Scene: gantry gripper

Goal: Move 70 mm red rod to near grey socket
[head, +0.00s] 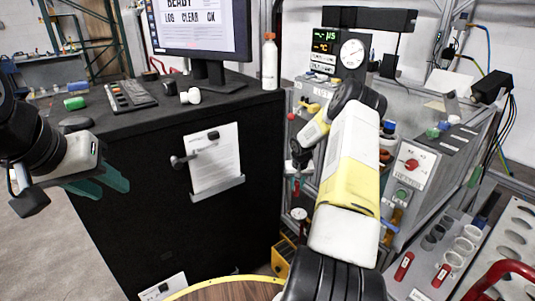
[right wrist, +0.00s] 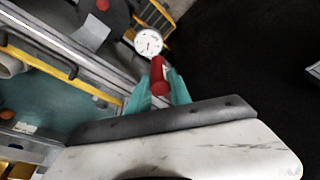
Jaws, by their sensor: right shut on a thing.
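My right gripper (right wrist: 160,88) is shut on a red rod (right wrist: 159,72) in the right wrist view, with one teal finger on each side of it. The rod's far end points toward a white round dial gauge. In the head view my right arm reaches away from me, and red shows at its gripper (head: 295,186), partly hidden by the arm. Several round sockets, dark grey and pale, stand on the panel at lower right; one is a dark grey socket (head: 428,243).
Two red pieces (head: 403,266) (head: 441,275) lie in front of the sockets. A plate with holes (head: 516,240) is at far right. The black cabinet (head: 130,220) carries a monitor and a white bottle (head: 269,62). The dial gauge (right wrist: 148,42) is close to the held rod.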

